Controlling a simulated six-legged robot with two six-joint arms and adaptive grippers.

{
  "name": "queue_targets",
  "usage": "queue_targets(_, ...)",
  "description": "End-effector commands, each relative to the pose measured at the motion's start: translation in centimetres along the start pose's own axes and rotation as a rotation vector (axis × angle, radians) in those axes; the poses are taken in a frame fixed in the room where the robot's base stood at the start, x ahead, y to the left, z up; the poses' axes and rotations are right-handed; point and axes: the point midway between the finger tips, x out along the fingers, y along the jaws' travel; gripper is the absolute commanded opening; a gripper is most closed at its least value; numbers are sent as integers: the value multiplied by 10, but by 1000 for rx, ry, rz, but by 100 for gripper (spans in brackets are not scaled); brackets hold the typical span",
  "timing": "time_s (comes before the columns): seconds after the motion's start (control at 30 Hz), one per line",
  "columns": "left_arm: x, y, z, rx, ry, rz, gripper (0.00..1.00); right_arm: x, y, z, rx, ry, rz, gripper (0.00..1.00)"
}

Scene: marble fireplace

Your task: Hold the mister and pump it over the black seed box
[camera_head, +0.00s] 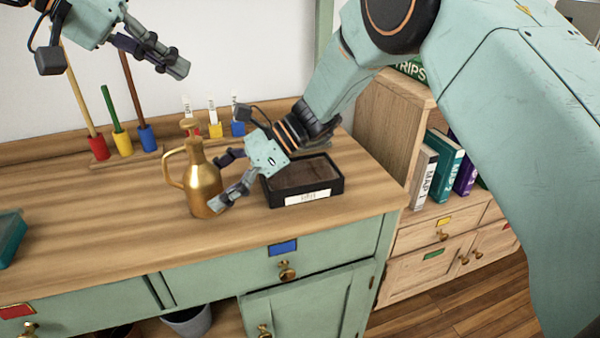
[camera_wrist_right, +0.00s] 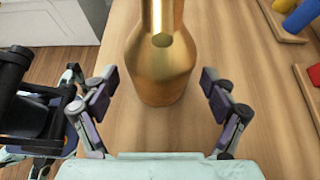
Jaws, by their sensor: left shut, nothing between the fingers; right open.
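The brass mister (camera_head: 202,180) stands upright on the wooden worktop, with its pump knob on top and its handle to the left. It also shows in the right wrist view (camera_wrist_right: 162,65), between and ahead of the fingers. My right gripper (camera_head: 220,180) is open beside the mister's right side, its fingers spread on either side of the body without visible grip. The black seed box (camera_head: 308,197), with dark soil and a white label, sits right of the mister, partly hidden behind my right gripper and arm. My left gripper (camera_head: 180,66) is shut and empty, high at the upper left.
A rack with red, yellow and blue holders (camera_head: 123,143) with sticks runs along the back of the worktop. A teal container (camera_head: 10,238) is at the left edge. A wooden bookshelf (camera_head: 395,110) stands right of the worktop.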

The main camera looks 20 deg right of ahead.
Motion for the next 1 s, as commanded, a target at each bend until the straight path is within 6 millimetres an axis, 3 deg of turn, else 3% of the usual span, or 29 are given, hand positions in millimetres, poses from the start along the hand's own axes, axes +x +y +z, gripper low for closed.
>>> queue_targets(0.3,0,0,0,0,0,0,0,-67,-1,1,1,-3,-5,85)
queue_targets(0.5,0,0,0,0,0,0,0,-93,0,0,1,-3,-2,85)
queue_targets(1.0,0,0,0,0,0,0,0,-100,0,0,1,0,0,85)
